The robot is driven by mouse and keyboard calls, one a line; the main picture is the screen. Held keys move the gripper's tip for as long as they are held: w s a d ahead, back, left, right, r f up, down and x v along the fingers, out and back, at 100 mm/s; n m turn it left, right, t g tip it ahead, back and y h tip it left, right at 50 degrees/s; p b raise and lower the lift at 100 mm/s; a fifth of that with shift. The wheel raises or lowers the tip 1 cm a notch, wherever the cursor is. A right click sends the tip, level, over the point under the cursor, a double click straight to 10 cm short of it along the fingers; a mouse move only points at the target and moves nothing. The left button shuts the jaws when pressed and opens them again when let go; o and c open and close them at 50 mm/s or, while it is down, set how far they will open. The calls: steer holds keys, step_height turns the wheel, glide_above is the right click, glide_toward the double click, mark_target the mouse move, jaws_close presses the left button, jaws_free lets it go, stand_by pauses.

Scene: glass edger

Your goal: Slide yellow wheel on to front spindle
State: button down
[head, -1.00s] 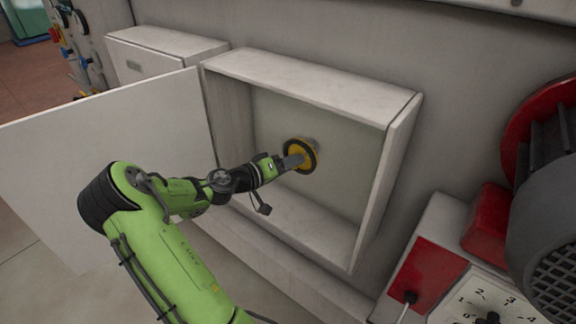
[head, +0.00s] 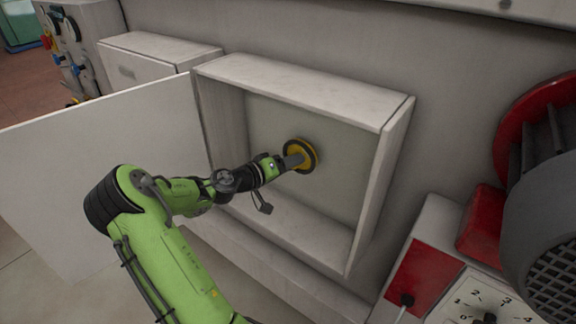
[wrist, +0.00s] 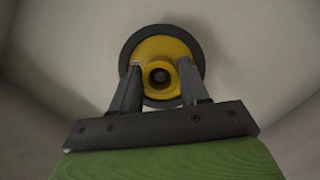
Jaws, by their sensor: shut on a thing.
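The yellow wheel (head: 305,152) has a dark rim and stands upright, facing out of the open white cabinet, close to its back wall. It also shows in the wrist view (wrist: 160,45), with a yellow hub and a round hole. My gripper (head: 291,162) is shut on the wheel's hub; in the wrist view my gripper (wrist: 160,64) has one finger on each side of the hub. The front spindle is mostly hidden behind the wheel. A dim grey round shape shows inside the hub hole; I cannot tell whether it is the spindle's end.
The cabinet (head: 300,82) has side walls, a top and a floor around my gripper. Its white door (head: 90,150) is swung open to the left, behind my arm. A grey and red motor (head: 550,200) and a dial panel (head: 490,298) stand at the right.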

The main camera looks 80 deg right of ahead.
steer(key=shift+s+d, duration=0.3)
steer(key=shift+d, duration=0.35)
steer(key=shift+s+d, duration=0.25)
steer(key=shift+d, duration=0.35)
steer(key=shift+c, duration=2.4)
jaws_free()
steer(key=shift+w, duration=0.1)
steer(key=shift+w+a, duration=0.25)
steer(key=shift+a, duration=0.1)
steer(key=b+v, duration=0.1)
steer(key=v, duration=1.4)
steer(key=shift+s, duration=0.15)
